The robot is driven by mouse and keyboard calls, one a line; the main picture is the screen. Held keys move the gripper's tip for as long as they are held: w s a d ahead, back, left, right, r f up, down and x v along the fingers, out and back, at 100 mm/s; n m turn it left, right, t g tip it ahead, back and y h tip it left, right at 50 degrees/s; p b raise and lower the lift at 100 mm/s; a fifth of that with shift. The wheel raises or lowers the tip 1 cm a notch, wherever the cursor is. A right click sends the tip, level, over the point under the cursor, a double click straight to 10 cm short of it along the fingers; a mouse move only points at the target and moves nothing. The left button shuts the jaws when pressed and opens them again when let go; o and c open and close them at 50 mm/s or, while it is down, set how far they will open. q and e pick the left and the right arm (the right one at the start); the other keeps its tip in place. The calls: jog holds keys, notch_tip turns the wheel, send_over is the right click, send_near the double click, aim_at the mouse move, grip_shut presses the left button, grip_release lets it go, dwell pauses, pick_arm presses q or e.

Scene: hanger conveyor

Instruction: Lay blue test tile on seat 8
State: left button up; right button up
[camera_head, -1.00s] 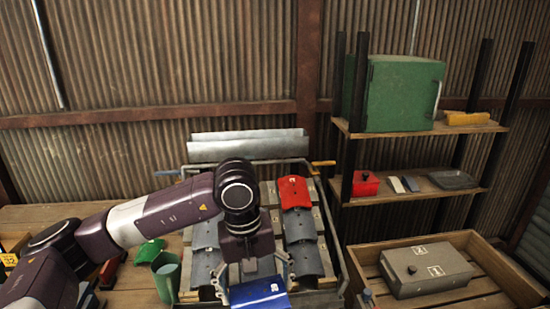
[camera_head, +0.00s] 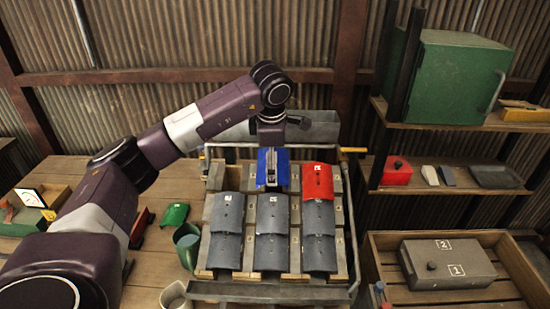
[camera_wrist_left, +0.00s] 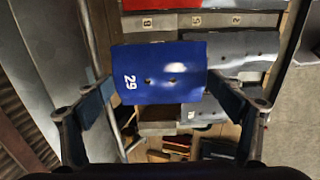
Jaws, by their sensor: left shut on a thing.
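The blue test tile (camera_head: 283,168) is in my left gripper (camera_head: 271,172), over the back end of the rack's middle column. In the left wrist view the tile (camera_wrist_left: 165,88), marked 29, sits between the two fingers (camera_wrist_left: 160,85). It looks slightly raised above the rack (camera_head: 352,235). The label reading 8 (camera_wrist_left: 147,22) shows just beyond its edge, with labels 5 (camera_wrist_left: 196,20) and 2 (camera_wrist_left: 236,20) further along. The tile hides the seat under it. My right gripper is not in view.
A red tile (camera_head: 318,181) lies to the right of the blue one. Grey tiles (camera_head: 271,214) fill the seats in front. The back left seat (camera_head: 226,179) is bare wood. A green cup (camera_head: 187,245) stands left of the rack; a shelf (camera_head: 450,122) rises at the right.

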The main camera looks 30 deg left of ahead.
pick_arm(q)
jog(key=shift+w+f, duration=0.1)
jog(key=shift+f, duration=0.35)
jog(key=b+x, duration=0.3)
jog(key=x, duration=0.2)
jog(key=shift+d, duration=0.2)
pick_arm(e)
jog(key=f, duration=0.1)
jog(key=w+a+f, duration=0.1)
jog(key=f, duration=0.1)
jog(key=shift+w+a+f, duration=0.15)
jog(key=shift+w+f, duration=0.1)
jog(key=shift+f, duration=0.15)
pick_arm(q)
jog(key=o, duration=1.2)
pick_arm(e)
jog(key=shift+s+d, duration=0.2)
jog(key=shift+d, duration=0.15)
pick_arm(q)
jog(key=shift+s, duration=0.25)
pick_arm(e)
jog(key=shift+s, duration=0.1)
